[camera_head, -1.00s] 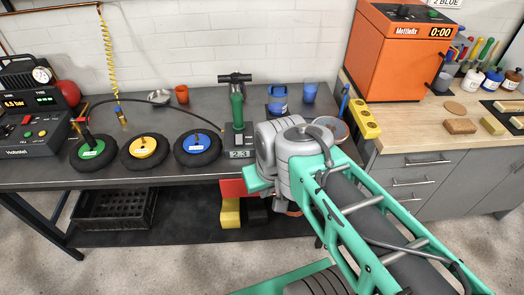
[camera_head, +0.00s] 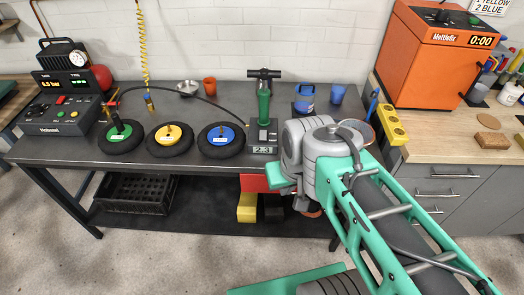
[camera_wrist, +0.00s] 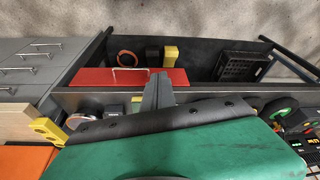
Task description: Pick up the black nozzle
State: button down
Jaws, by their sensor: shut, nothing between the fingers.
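A slim black piece (camera_head: 112,117) stands at the green-hubbed wheel (camera_head: 122,138), by the end of the black hose near the compressor; it may be the black nozzle, but it is too small to be sure. My gripper (camera_wrist: 158,90) shows in the wrist view as grey fingers, shut and empty, in front of the workbench edge and a red drawer front (camera_wrist: 125,77). In the head view my arm's wrist hides the fingers. My wrist is at the right end of the workbench, far from the black piece.
The workbench (camera_head: 60,152) also holds yellow-hubbed (camera_head: 168,135) and blue-hubbed (camera_head: 220,136) wheels, a green pump (camera_head: 264,105), cups and the compressor (camera_head: 65,115). A yellow coiled hose (camera_head: 145,50) hangs above it. A black crate (camera_head: 135,192) stands on the lower shelf.

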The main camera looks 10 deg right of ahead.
notch_tip(320, 180, up, 5)
jog(key=p, duration=0.3)
jog(key=shift+p, duration=0.3)
jog(key=shift+f, duration=0.35)
